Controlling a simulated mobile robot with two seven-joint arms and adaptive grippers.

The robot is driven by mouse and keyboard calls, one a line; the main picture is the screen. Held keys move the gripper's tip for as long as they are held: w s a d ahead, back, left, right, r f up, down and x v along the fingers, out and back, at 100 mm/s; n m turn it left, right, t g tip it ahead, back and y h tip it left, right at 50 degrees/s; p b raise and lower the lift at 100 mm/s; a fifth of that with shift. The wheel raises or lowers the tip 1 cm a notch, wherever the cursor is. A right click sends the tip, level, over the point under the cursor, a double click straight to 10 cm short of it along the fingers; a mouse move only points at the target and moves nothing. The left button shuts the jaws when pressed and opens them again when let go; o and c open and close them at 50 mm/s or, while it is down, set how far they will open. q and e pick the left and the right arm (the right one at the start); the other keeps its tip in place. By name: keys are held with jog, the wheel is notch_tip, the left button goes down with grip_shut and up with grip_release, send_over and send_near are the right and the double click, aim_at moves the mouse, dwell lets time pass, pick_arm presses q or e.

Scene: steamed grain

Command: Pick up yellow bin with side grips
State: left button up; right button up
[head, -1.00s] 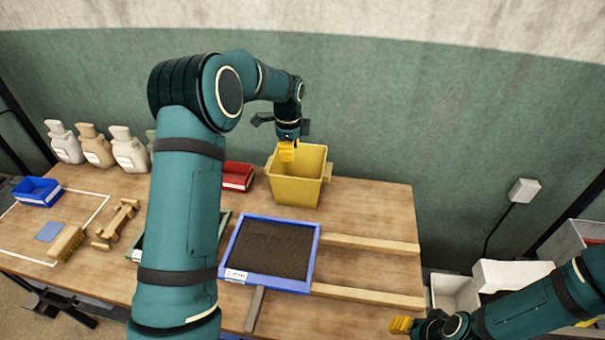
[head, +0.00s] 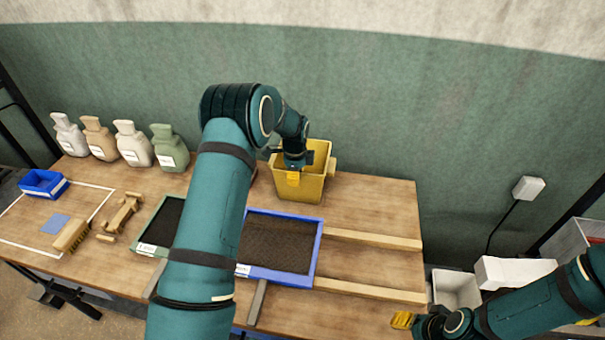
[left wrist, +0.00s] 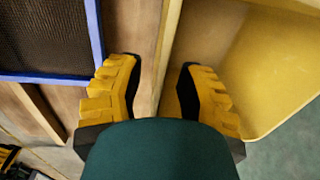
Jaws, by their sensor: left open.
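The yellow bin (head: 312,187) stands upright at the back of the wooden table, with a side grip showing on its right side. My left gripper (head: 292,178) is at the bin's near left side. In the left wrist view my left gripper (left wrist: 160,85) is open, its yellow fingers on either side of the rim of the yellow bin (left wrist: 275,70). One finger is outside the wall and one is inside; contact cannot be told. The bin's left grip is hidden.
A blue-framed dark tray (head: 321,240) lies in front of the bin, and a green-framed tray (head: 150,245) is partly behind my arm. Wooden rails (head: 370,239) lie right of the blue-framed tray. Several bottles (head: 136,145) stand at the back left. The table right of the bin is clear.

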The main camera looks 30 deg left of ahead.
pick_arm(q)
jog(key=shift+f, duration=0.15)
grip_shut()
dwell(0.4)
